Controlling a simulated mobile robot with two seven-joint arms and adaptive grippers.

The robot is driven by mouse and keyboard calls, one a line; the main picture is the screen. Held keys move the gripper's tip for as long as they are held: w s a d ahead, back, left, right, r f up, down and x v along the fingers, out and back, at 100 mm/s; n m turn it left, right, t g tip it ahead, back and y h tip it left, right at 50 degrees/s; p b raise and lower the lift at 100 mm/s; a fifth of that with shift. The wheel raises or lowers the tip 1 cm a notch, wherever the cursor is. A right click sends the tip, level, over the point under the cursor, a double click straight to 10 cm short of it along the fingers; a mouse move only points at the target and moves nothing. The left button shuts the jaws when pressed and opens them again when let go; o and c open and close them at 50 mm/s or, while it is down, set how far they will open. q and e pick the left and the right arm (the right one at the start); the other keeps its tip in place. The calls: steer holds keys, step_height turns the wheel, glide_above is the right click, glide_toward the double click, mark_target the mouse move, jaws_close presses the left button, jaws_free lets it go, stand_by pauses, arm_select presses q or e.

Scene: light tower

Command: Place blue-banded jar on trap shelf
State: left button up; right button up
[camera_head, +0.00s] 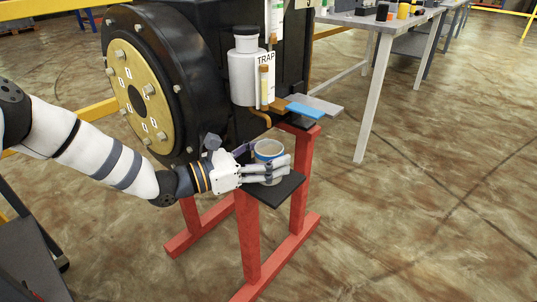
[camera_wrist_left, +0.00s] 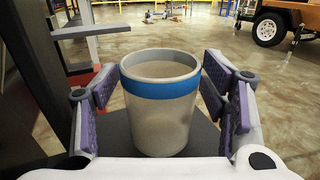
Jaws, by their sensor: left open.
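The blue-banded jar (camera_head: 268,151) stands upright on a small black shelf (camera_head: 283,190) on top of a red stand. It is a pale open-topped jar with a blue band below its rim, and it fills the middle of the left wrist view (camera_wrist_left: 160,105). My left gripper (camera_head: 270,168) reaches in from the left, its fingers on either side of the jar. In the left wrist view its purple-padded fingers (camera_wrist_left: 163,108) are spread, with a gap visible on both sides of the jar. My right gripper is not in view.
A grey bottle (camera_head: 243,70) and a yellowish tube (camera_head: 264,86) are mounted by the label. The black machine with a brass flange (camera_head: 138,92) stands close on the left. Open floor lies to the right.

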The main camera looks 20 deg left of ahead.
arm_select(q)
steer(key=p+v, duration=0.2)
steer(key=v, duration=1)
steer(key=s+d+f+m+g, duration=0.4)
steer(key=s+d+f+g, duration=0.35)
steer(key=s+f, duration=0.3)
steer(key=s+d+f+m+g+y, duration=0.25)
steer(key=s+f+g, duration=0.2)
steer(key=s, duration=0.45)
steer(key=s+d+f+m+g+y, duration=0.1)
steer(key=s+f+m+g, duration=0.25)
steer(key=s+f, duration=0.45)
steer(key=s+a+m+g+y, duration=0.2)
steer(key=s+a+m+y, duration=0.2)
steer(key=s+m, duration=0.65)
steer(key=s+a+m+g+y, duration=0.2)
steer(key=s+a+m+y, duration=0.3)
steer(key=s, duration=1.1)
steer(key=w+d+r+m+t+p, duration=0.1)
steer(key=w+r+t+p, duration=0.2)
steer(key=w+r+p, duration=0.7)
steer(key=shift+r+t+p, duration=0.35)
steer(key=shift+r+p, duration=0.4)
steer(key=shift+r, duration=0.4)
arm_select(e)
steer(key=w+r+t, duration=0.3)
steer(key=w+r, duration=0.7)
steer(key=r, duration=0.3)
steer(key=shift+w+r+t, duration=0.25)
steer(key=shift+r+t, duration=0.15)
